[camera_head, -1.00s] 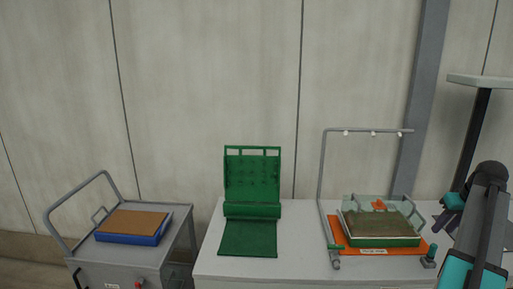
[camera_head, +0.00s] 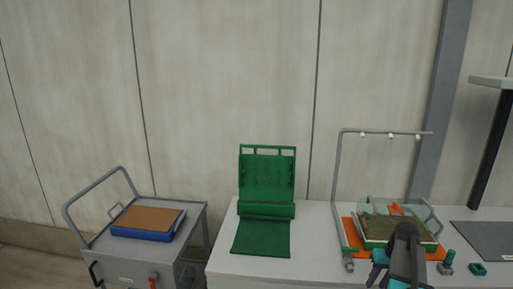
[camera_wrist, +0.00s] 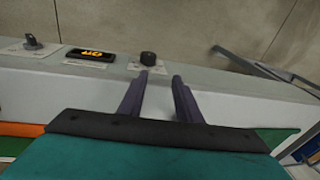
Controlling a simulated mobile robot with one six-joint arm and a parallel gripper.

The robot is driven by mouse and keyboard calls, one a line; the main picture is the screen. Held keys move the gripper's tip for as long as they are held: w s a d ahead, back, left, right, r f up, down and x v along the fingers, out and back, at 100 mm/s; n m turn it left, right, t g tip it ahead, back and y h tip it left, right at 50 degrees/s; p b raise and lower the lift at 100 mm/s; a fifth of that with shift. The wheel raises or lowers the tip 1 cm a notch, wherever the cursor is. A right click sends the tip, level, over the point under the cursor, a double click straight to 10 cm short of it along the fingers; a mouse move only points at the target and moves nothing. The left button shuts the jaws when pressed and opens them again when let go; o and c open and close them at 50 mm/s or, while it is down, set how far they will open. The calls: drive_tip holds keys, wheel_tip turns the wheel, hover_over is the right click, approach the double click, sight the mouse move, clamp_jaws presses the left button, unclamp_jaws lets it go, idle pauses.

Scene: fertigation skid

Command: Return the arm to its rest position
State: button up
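My gripper (camera_wrist: 160,76) shows in the wrist view with its two dark fingers apart and nothing between them. In the head view my arm stands at the lower right, in front of the green-rimmed tray. My gripper (camera_head: 377,272) is at its lower left, small and partly cut off by the frame edge.
The green tray (camera_head: 372,246) sits on an orange mat (camera_head: 349,228) under a grey pipe frame (camera_head: 337,180). A green mat and stand (camera_head: 265,205) is mid-bench. A grey cart (camera_head: 195,222) with a blue tray (camera_head: 140,233) stands left. The wall behind is bare.

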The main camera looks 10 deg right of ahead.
drive_tip(key=s+a+f+n+g, duration=0.15)
drive_tip(key=s+a+f, duration=0.25)
drive_tip(key=a+f, duration=0.8)
drive_tip(key=s+a+f+g, duration=0.2)
drive_tip(key=s+a+f, duration=0.1)
drive_tip(key=a+f, duration=0.9)
drive_tip(key=s+a+f+g, duration=0.1)
drive_tip(key=s+a+f, duration=0.2)
drive_tip(key=s+a, duration=0.2)
drive_tip(key=s+a+f+n+g, duration=0.1)
drive_tip(key=s+a+f, duration=0.2)
drive_tip(key=s+a, duration=0.3)
drive_tip(key=s+a+f+g+h, duration=0.1)
drive_tip(key=s+a+f, duration=0.3)
drive_tip(key=s, duration=0.6)
drive_tip(key=shift+a+n+g+b, duration=0.35)
drive_tip(key=shift+a+g+b, duration=0.1)
drive_tip(key=shift+a, duration=0.2)
